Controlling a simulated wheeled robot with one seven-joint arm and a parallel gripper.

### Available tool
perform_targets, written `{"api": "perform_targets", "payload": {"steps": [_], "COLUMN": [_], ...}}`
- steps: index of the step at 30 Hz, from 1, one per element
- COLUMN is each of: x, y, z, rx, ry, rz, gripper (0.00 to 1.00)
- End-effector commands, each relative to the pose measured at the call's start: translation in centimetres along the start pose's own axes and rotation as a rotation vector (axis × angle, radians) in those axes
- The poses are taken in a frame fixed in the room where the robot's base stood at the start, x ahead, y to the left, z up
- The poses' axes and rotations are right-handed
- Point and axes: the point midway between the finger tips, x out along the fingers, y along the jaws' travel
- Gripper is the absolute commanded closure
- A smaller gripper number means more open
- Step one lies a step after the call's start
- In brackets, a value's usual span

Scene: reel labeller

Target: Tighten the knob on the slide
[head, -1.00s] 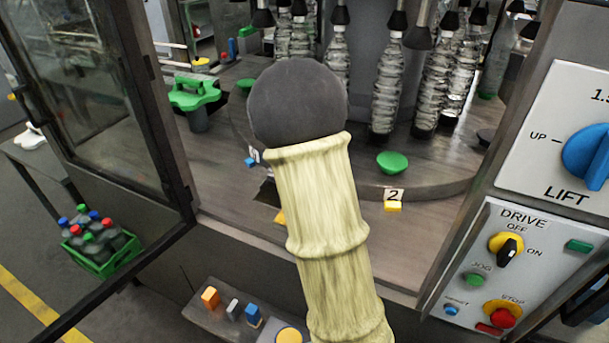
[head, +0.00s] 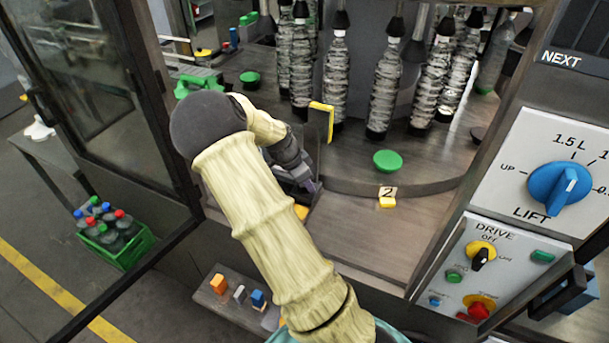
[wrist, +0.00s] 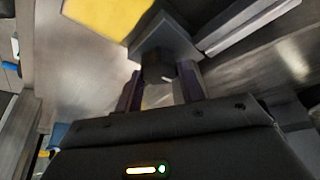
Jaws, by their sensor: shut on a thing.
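In the wrist view a dark round knob (wrist: 157,68) sits on a grey block (wrist: 172,38), which looks like part of the slide. My gripper (wrist: 160,88) has one finger on each side of the knob and is shut on it. In the head view my gripper (head: 308,184) is low at the front left of the round machine table, partly behind my forearm. The knob and most of the slide are hidden there. A yellow plate (wrist: 105,14) shows beside the block in the wrist view; an upright yellow plate (head: 328,122) stands just beyond my gripper in the head view.
Hanging bottles (head: 383,95) ring the machine behind my gripper. A green disc (head: 387,161) and a yellow marker (head: 388,202) lie to the right. The control panel (head: 490,262) is at the right, an open glass door (head: 90,110) at the left.

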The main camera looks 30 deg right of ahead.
Motion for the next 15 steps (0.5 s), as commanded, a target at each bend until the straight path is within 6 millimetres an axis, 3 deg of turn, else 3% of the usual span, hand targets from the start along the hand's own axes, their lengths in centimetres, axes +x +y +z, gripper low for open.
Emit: {"api": "perform_targets", "payload": {"steps": [15], "x": [-0.05], "y": [-0.13], "z": [-0.02], "rx": [0.08], "ry": [0.0], "rz": [0.029], "gripper": [0.84]}}
